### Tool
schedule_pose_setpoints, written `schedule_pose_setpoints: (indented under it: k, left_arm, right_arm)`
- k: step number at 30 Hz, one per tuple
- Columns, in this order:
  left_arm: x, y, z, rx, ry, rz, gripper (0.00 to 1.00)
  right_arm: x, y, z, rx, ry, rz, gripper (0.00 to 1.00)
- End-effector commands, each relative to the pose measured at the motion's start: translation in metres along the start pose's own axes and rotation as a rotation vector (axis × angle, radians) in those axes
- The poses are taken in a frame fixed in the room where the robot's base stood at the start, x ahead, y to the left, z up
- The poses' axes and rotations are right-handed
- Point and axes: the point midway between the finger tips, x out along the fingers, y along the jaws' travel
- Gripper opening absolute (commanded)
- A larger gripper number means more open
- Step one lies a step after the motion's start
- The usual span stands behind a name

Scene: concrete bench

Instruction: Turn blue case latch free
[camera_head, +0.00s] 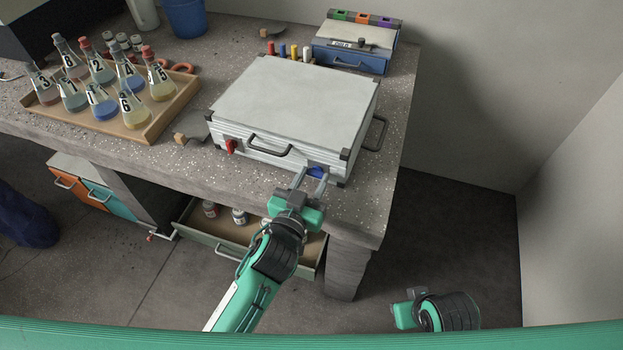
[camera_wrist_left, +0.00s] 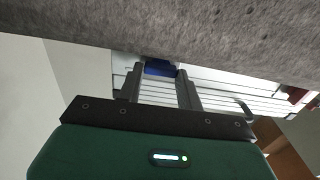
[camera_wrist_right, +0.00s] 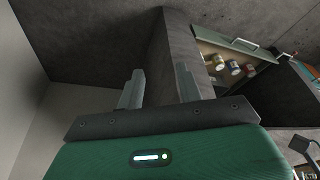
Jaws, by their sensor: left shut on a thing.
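The silver case (camera_head: 290,105) lies closed on the bench, its front toward me. The blue latch (camera_head: 316,171) is at the right end of its front and the red latch (camera_head: 230,146) is at the left end. My left gripper (camera_head: 311,174) is shut on the blue latch, with a finger at each side of it. The left wrist view shows the blue latch (camera_wrist_left: 159,68) between the fingertips, partly hidden by them. My right gripper (camera_wrist_right: 160,72) is open and empty, low beyond the bench's right end.
The case's handle (camera_head: 270,147) is between the latches. A wooden tray of numbered flasks (camera_head: 158,122) stands left. A blue-and-white box (camera_head: 350,50) stands behind the case. Below the bench, an open drawer (camera_head: 210,242) holds small jars. The floor right of the bench is clear.

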Motion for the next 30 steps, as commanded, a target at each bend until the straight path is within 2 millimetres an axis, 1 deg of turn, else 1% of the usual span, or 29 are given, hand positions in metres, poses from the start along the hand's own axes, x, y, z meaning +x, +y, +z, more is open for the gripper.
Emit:
schedule_pose_setpoints:
  k: [2,3,6,9,12,15,19,26,27,29,30]
  left_arm:
    - [0.0,0.0,-0.001,0.022,0.0,0.0,0.13]
    - [0.0,0.001,-0.002,0.042,-0.001,0.0,0.14]
    - [0.0,0.001,-0.004,0.119,-0.001,-0.001,0.14]
    - [0.0,0.001,-0.003,0.211,-0.001,-0.001,0.14]
    - [0.0,0.001,-0.003,0.291,0.0,-0.001,0.14]
    - [0.0,0.001,-0.001,0.347,0.0,-0.001,0.14]
    - [0.0,0.001,0.0,0.371,0.0,-0.001,0.14]
    - [0.0,0.002,0.0,0.37,0.001,-0.001,0.14]
    - [0.0,0.002,0.0,0.37,0.001,-0.001,0.42]
    - [0.0,0.002,0.0,0.37,0.001,-0.001,0.54]
    - [0.0,0.002,0.0,0.37,0.001,-0.001,0.58]
  right_arm:
    - [-0.003,0.0,-0.002,0.0,0.003,0.0,0.36]
    - [0.001,0.0,-0.002,0.001,0.0,0.0,0.36]
    - [0.021,0.0,0.001,0.003,-0.026,-0.001,0.36]
    - [0.035,0.0,0.005,0.002,-0.043,-0.001,0.36]
    - [0.047,-0.001,0.009,0.002,-0.058,-0.002,0.36]
    - [0.055,-0.001,0.012,0.001,-0.067,-0.002,0.36]
    - [0.059,-0.001,0.014,0.001,-0.068,-0.002,0.36]
    - [0.059,-0.001,0.014,0.001,-0.068,-0.002,0.36]
    - [0.059,-0.001,0.014,0.001,-0.068,-0.002,0.36]
    - [0.059,-0.001,0.014,0.001,-0.068,-0.002,0.36]
    - [0.059,-0.001,0.014,0.001,-0.068,-0.002,0.36]
